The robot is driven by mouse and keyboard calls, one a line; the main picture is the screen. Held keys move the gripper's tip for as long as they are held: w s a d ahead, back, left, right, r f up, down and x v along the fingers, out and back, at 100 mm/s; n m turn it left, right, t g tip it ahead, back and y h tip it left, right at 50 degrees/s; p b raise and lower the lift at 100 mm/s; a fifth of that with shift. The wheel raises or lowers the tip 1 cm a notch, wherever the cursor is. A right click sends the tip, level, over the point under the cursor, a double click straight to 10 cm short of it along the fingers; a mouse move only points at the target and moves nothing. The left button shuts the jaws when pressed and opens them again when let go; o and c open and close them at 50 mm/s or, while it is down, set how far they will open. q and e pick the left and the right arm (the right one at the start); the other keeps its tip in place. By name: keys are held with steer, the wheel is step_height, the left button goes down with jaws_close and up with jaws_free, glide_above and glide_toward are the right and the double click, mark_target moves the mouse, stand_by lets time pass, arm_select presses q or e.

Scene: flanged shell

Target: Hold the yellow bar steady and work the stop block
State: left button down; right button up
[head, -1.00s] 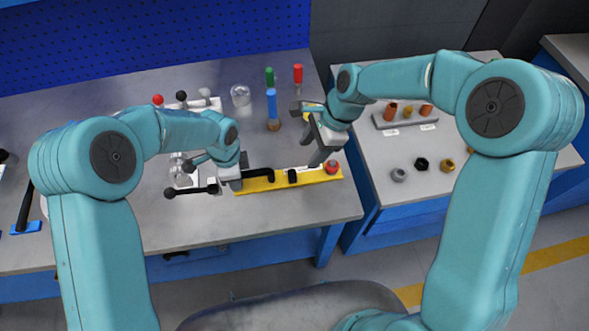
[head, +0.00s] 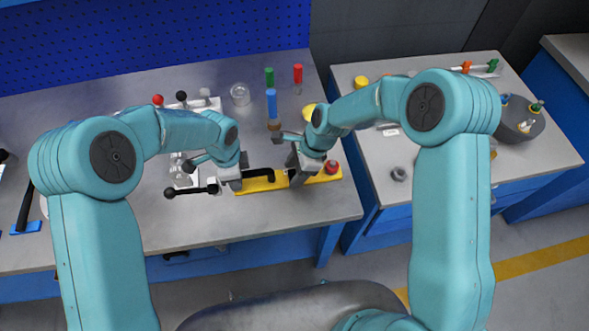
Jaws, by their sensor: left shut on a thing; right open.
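The yellow bar (head: 263,187) lies along the front of the workbench, with a black handle (head: 262,173) near its left end and a red knob (head: 332,167) near its right end. My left gripper (head: 234,185) is shut on the bar at the handle's left side; the exact contact is hard to see. My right gripper (head: 298,182) is open and low over the middle of the bar, at the small black stop block. It hides the block, so I cannot tell whether the fingers touch it.
A black-knobbed lever (head: 190,191) sits just left of my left gripper. Blue (head: 271,104), green (head: 269,77) and red-handled (head: 298,75) tools stand behind the bar, near a glass jar (head: 240,94). A gap separates the bench from the side table (head: 440,180).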

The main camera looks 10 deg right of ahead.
jaws_close()
steer(key=shift+d, duration=1.8)
steer(key=shift+a, duration=0.1)
jaws_free()
steer(key=shift+r, duration=0.1)
